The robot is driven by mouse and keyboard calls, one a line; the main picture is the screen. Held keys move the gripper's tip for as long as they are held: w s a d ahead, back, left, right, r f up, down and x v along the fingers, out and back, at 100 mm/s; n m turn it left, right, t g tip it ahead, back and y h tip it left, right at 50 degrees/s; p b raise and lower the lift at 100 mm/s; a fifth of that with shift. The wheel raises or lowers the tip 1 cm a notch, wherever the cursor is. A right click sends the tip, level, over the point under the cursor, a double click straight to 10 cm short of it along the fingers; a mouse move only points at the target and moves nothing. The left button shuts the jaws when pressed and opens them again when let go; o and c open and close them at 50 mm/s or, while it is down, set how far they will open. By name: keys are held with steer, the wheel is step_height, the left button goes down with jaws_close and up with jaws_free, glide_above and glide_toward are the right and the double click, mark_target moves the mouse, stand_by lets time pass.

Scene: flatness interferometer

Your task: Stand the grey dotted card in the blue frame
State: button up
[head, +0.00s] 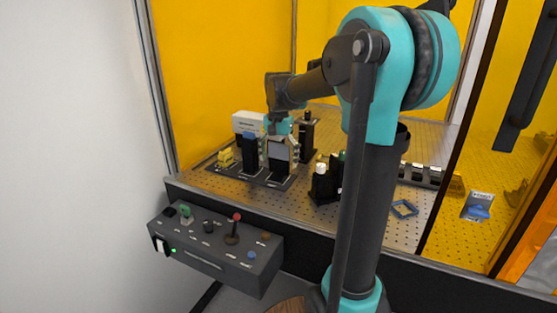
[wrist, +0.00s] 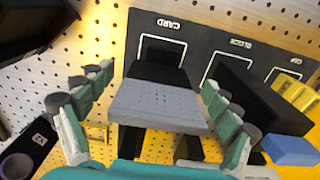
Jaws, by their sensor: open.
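The grey dotted card (wrist: 158,103) stands in a black holder by the label CARD in the wrist view. Its face also shows in the head view (head: 279,151). My gripper (wrist: 157,118) is open, with one teal finger on each side of the card and gaps between. In the head view my gripper (head: 280,128) is just above and behind the card. The blue frame (head: 393,208) lies on the perforated bench to the right of my arm column. It is not in the wrist view.
A black block with a blue top (head: 250,144) and a yellow part (head: 226,157) stand left of the card. Black posts (head: 322,184) stand between the card and my arm. A control box (head: 218,245) sits in front of the bench. Yellow panels close the back.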

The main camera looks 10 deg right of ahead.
steer(key=c, duration=1.4)
steer(key=shift+r, duration=3.1)
